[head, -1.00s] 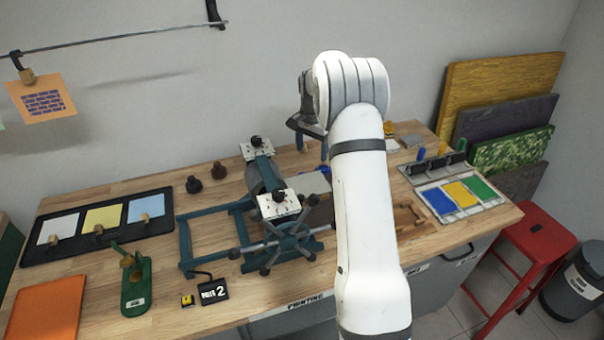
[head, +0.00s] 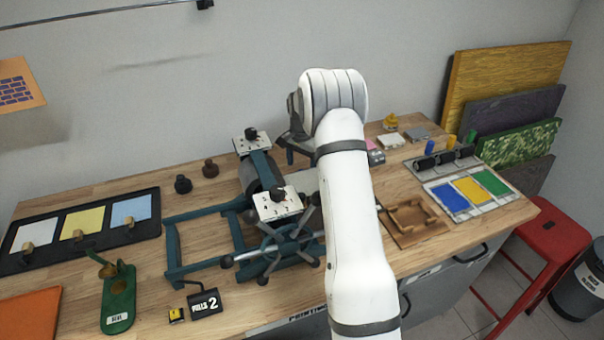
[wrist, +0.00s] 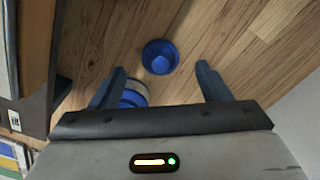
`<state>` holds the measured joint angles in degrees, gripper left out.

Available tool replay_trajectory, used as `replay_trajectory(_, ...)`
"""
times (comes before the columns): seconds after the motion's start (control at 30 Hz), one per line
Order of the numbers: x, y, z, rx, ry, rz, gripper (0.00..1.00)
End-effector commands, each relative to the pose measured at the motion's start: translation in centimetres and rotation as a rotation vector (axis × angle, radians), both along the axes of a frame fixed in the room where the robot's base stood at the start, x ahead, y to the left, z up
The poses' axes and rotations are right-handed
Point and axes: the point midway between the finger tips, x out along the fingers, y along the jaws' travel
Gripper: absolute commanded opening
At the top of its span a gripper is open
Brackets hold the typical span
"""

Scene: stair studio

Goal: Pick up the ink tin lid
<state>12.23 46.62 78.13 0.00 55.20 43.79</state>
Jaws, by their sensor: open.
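In the wrist view a round blue lid (wrist: 160,57), with a raised lighter centre, lies on the wooden bench top. My gripper (wrist: 161,70) is open above the bench, with the lid between and slightly beyond its fingertips in the picture. Nothing is held. A blue round tin with a pale band (wrist: 133,95) sits nearer, partly hidden behind the left finger and the gripper body. In the head view my arm hides the lid and the tin, and most of my gripper (head: 292,150).
A teal press (head: 265,200) stands on the bench left of my arm. A wooden tray (head: 408,220) and an ink palette (head: 470,200) lie to the right. In the wrist view a dark upright structure (wrist: 40,60) stands close on the left; bare wood is on the right.

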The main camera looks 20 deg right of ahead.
Motion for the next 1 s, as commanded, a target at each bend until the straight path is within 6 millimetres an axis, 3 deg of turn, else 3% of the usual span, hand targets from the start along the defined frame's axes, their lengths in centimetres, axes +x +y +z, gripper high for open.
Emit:
replay_trajectory(0.2,0.0,0.0,-2.7,0.0,0.001,-0.003,0.7)
replay_trajectory(0.47,0.0,0.0,-3.1,0.0,0.001,-0.004,0.7)
replay_trajectory(1.0,0.0,-0.1,-3.0,0.0,0.0,-0.005,0.27)
